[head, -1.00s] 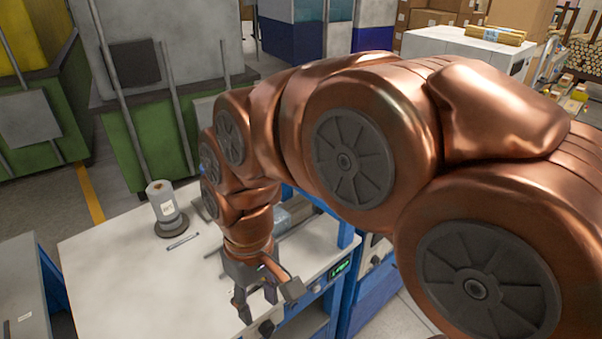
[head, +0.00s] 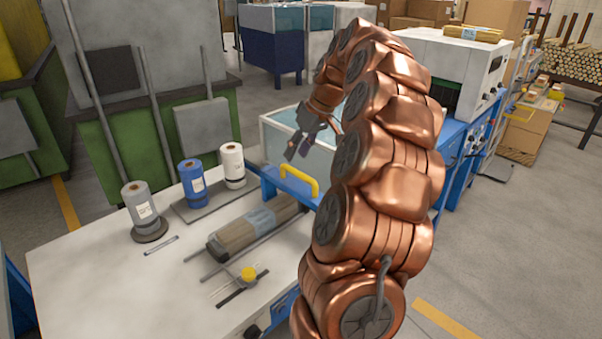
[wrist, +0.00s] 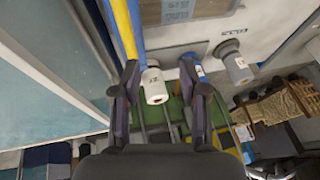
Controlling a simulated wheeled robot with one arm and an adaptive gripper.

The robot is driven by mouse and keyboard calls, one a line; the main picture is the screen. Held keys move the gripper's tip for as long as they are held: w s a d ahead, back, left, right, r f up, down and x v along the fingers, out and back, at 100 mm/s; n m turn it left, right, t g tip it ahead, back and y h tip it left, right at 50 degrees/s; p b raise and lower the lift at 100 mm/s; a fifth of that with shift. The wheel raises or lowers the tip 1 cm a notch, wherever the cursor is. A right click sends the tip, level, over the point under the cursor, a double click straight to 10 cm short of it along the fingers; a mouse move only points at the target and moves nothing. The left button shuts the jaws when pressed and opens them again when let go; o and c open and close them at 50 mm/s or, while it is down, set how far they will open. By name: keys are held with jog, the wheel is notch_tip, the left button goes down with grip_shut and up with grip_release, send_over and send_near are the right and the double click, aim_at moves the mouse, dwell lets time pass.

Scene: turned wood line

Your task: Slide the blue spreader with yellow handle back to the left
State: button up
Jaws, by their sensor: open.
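The blue spreader (head: 270,183) with its yellow handle (head: 299,179) stands across the right end of the white bench, beyond the wrapped bundle. My arm hides its right part in the head view. My gripper (head: 297,153) is open and empty, in the air above and behind the handle in the picture, apart from it. In the wrist view the yellow handle (wrist: 124,28) and blue bar (wrist: 138,30) run beside the left finger of my gripper (wrist: 160,64), outside the gap between the fingers. I see no contact.
The wrapped bundle (head: 262,222) lies beside the spreader on the bench (head: 90,275). Grey (head: 143,206), blue (head: 193,180) and white (head: 233,163) rolls stand at the back. A yellow knob (head: 249,273) is in front. A blue-topped tank (head: 283,125) lies behind my gripper.

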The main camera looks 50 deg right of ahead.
jog(key=s+d, duration=0.1)
jog(key=d, duration=0.3)
jog(key=p, duration=0.2)
send_over(298, 195)
jog(key=w+d, duration=0.2)
jog(key=d, duration=0.1)
jog(key=shift+s+f, duration=0.1)
jog(key=shift+f, duration=3.8)
jog(key=shift+c, duration=0.4)
grip_shut()
